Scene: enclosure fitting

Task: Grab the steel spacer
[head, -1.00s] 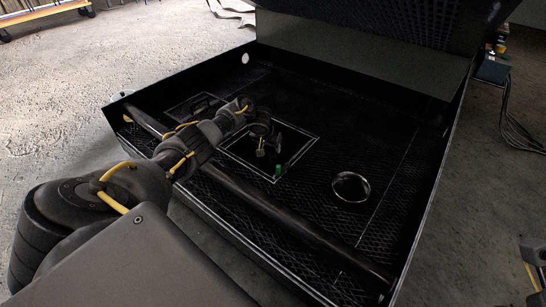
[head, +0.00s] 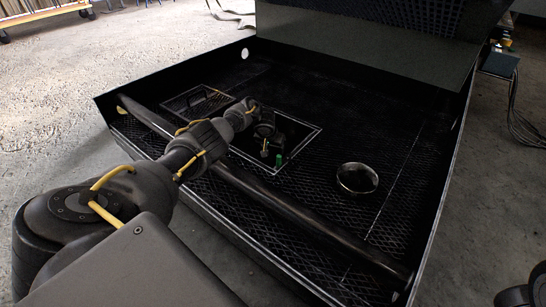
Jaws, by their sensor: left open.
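A small green piece (head: 278,161) stands close beside my left gripper. A dark bar (head: 290,215) crosses the front of the enclosure (head: 437,190), under my left arm. A handled panel (head: 199,101) lies at the left. The floor around the ring and behind it is clear.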

